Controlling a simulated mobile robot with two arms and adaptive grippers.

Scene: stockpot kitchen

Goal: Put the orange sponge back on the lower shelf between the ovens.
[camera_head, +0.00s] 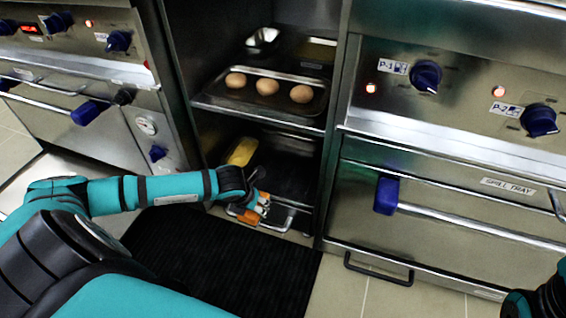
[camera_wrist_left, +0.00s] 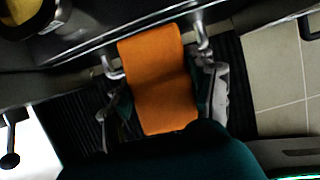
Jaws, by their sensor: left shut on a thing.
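The orange sponge (camera_wrist_left: 160,80) is held between the fingers of my left gripper (camera_wrist_left: 155,62) in the left wrist view. In the head view my left gripper (camera_head: 262,208) and part of the sponge (camera_head: 247,217) are at the front edge of the lower shelf (camera_head: 290,172), between the two ovens. I cannot tell whether the sponge touches the shelf. A yellow object (camera_head: 242,151) lies on the left of the lower shelf. Of my right arm, only a dark and teal part shows at the bottom right of the head view; its fingers are not visible.
Above is an upper shelf with a tray (camera_head: 313,98) holding three brown eggs (camera_head: 267,87). The left oven (camera_head: 90,120) and the right oven (camera_head: 450,230) flank the opening, with protruding handles and blue knobs. A black mat (camera_head: 215,265) lies on the floor in front.

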